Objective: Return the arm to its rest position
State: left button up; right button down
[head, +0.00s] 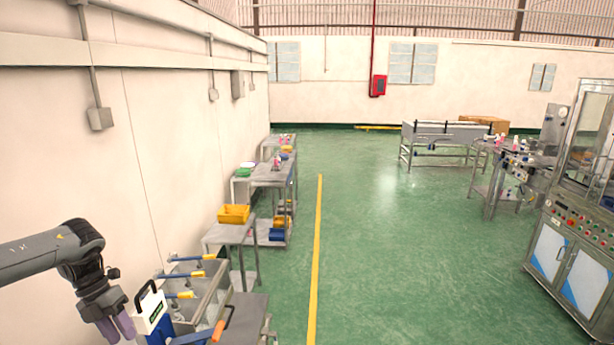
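My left arm (35,257) comes in from the left edge of the head view, and its wrist bends downward. My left gripper (117,328) has purple fingers that point down near the bottom left. The two fingers look close together, and I cannot tell whether they are open or shut. No object shows clearly between them. A white box with a black handle (151,310) stands just to the right of the fingers. I cannot tell whether they touch. My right gripper is not in view.
A metal bin station with yellow-and-blue clamps (186,294) stands right of the gripper. Past it are a yellow bin (233,214) and metal tables along the wall. A control cabinet (575,245) stands at right. The green floor (400,270) between is clear.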

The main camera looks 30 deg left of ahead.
pick_arm(q)
jog(key=s+d+f+h+p, duration=0.1)
jog(key=s+d+f+h, duration=0.25)
jog(key=d+f, duration=0.8)
jog(key=s+d+f+h+p, duration=0.25)
jog(key=s+d+f, duration=0.25)
jog(key=d+f, duration=0.6)
jog(key=d+f+n+t, duration=0.1)
jog(key=d+f+t, duration=0.1)
jog(key=d, duration=1)
jog(key=w+d+r+n+t+y+p, duration=0.1)
jog(key=w+d+r+n+t, duration=0.25)
jog(key=d, duration=0.55)
jog(key=w+d+r+n+t+p, duration=0.1)
jog(key=w+d+r+n+t, duration=0.2)
jog(key=d, duration=0.6)
jog(key=w+a+r+n+y, duration=0.35)
jog(key=r+n+y, duration=0.4)
jog(key=n, duration=0.55)
jog(key=s+a+n+g+y, duration=0.2)
jog(key=s+a+n+g, duration=0.2)
jog(key=s+n+g, duration=0.1)
jog(key=s+n, duration=0.1)
jog(key=s, duration=0.1)
jog(key=shift+s+a+f+n+g, duration=0.25)
jog(key=shift+s+f+n+g, duration=0.1)
jog(key=shift+f, duration=0.05)
